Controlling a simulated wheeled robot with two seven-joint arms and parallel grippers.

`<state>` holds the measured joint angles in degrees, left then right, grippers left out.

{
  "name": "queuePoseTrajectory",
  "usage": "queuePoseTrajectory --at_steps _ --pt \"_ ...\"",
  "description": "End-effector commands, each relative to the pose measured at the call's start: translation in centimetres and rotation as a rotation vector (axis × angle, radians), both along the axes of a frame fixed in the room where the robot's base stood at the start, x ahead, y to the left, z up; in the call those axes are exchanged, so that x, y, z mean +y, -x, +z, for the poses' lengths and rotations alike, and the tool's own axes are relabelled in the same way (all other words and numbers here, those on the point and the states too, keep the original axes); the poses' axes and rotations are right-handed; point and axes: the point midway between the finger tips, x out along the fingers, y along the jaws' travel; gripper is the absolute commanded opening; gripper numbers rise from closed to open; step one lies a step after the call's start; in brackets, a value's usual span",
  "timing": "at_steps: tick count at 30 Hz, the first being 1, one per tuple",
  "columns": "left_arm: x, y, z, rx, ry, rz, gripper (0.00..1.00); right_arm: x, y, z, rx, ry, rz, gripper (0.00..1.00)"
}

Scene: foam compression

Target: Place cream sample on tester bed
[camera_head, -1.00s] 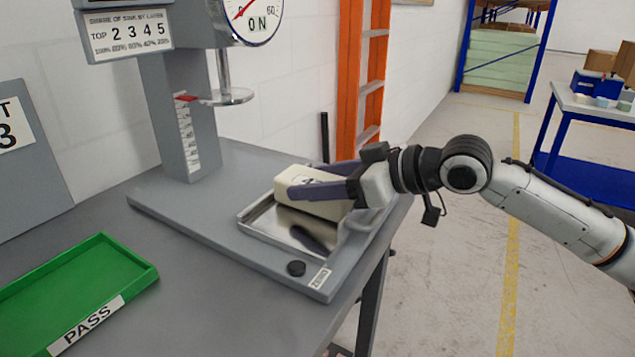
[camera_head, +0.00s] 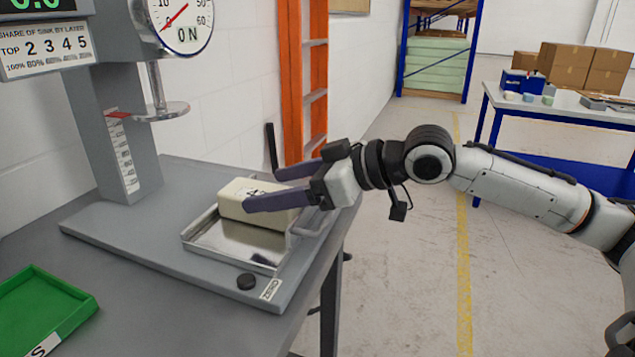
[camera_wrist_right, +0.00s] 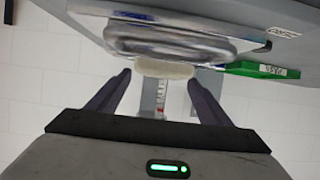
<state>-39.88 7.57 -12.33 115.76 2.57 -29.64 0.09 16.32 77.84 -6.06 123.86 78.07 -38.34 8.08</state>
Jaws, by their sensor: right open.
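The cream sample (camera_head: 232,207) is a pale block with a dark mark on top. It lies on the shiny metal tray of the tester bed (camera_head: 225,243), toward its back. My right gripper (camera_head: 262,190) is open, its two dark fingers reaching in from the right at the sample's height. The near finger hides part of the sample. In the right wrist view the sample's pale end (camera_wrist_right: 165,69) shows beyond and between the spread fingers (camera_wrist_right: 163,80), with gaps on both sides. My left gripper is out of view.
The tester column (camera_head: 115,140) stands behind left, with a round press plate (camera_head: 160,111) raised above and left of the sample. A green PASS tray (camera_head: 45,310) lies at lower left. An orange ladder (camera_head: 292,90) stands behind.

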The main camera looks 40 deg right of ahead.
Motion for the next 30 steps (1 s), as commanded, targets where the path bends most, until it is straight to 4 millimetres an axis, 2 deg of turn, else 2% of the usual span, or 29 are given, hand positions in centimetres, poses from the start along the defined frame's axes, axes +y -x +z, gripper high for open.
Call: queuePoseTrajectory --at_steps 1,9,21,30 --pt "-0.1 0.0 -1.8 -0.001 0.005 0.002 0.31 -0.3 0.2 -0.9 -0.004 -0.005 -0.004 0.73" --pt "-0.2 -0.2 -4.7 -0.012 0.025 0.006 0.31 -1.3 2.3 0.0 -0.003 -0.002 0.001 0.73" --pt "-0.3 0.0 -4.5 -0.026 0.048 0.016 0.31 -3.3 5.7 2.7 -0.005 -0.009 0.001 0.73" --pt "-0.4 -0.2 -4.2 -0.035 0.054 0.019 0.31 -4.1 6.9 3.2 -0.002 -0.005 0.001 0.73"
